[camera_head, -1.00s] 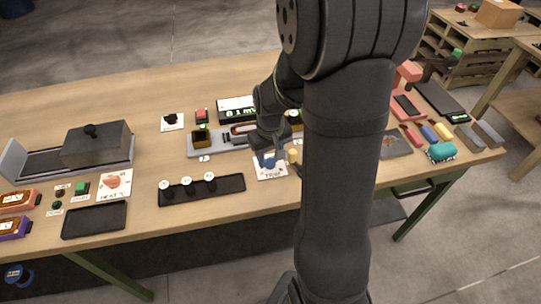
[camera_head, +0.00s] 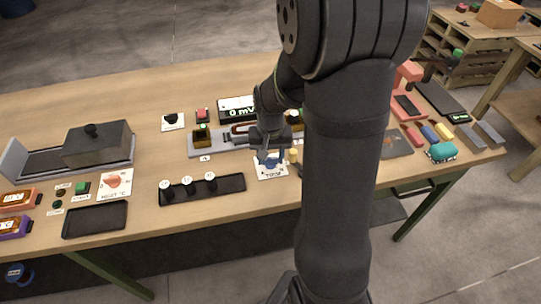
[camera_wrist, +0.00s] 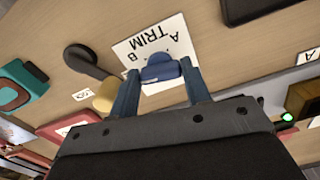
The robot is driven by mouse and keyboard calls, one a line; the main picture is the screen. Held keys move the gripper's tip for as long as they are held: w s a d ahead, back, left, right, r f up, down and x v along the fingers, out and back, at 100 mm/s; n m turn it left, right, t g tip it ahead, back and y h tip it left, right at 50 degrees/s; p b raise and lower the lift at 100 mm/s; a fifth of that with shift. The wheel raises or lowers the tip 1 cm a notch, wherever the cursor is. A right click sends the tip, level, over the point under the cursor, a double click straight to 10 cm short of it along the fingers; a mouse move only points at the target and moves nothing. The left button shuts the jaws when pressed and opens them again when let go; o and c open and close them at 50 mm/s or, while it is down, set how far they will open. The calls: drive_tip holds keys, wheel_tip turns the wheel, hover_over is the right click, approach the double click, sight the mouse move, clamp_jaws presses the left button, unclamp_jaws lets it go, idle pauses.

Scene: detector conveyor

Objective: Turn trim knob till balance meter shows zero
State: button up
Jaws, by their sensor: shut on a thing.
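The blue trim knob (camera_wrist: 162,72) stands on a white card marked TRIM, A and B (camera_wrist: 140,40). In the head view the card (camera_head: 268,172) lies near the table's front edge, and the knob is partly hidden by my gripper. My gripper (camera_wrist: 160,80) is shut on the knob, with a blue finger on each side of it. It also shows in the head view (camera_head: 268,155), pointing down.
A grey rail with dark-gold blocks (camera_head: 202,138) lies just behind the knob. A black tray with several small weights (camera_head: 202,188) is to the left. A yellow peg (camera_head: 293,155) stands close right of my gripper.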

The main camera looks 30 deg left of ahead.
sight(270, 159)
drive_tip(key=o, duration=1)
wheel_tip(270, 159, up, 18)
drive_tip(key=shift+f, duration=0.25)
drive_tip(key=shift+f, duration=0.1)
wheel_tip(270, 159, down, 17)
drive_tip(key=shift+f, duration=0.15)
idle(0.7)
